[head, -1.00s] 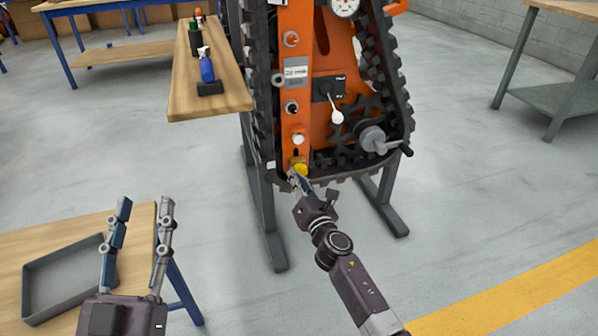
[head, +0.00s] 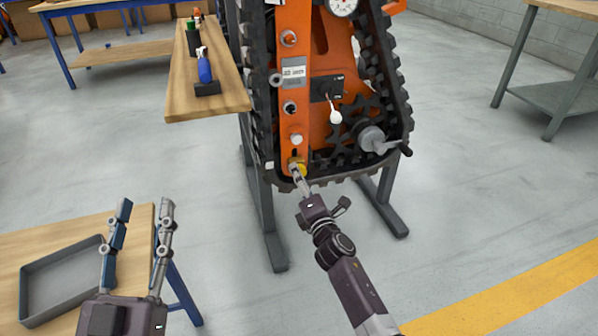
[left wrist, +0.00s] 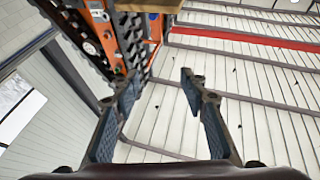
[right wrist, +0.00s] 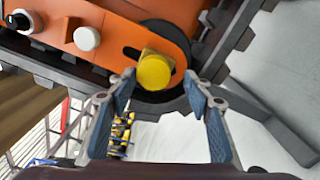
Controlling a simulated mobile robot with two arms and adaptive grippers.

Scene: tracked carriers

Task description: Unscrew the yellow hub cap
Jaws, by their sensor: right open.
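The yellow hub cap (head: 299,168) sits at the bottom of the orange panel of the upright tracked carrier (head: 325,125). In the right wrist view the cap (right wrist: 154,71) is a round yellow face on a brass-coloured base, in front of the slot in the orange arm. My right gripper (head: 301,182) is at the cap in the head view; in the right wrist view its open fingers (right wrist: 160,88) lie either side below the cap, with no clear contact. My left gripper (head: 146,203) is open and empty above the wooden table at the lower left.
A grey tray (head: 62,308) lies on the wooden table (head: 70,236) at the lower left. A wooden shelf (head: 205,97) with a blue spray bottle (head: 204,68) stands left of the carrier. A crank handle (head: 384,143) sticks out right of the cap.

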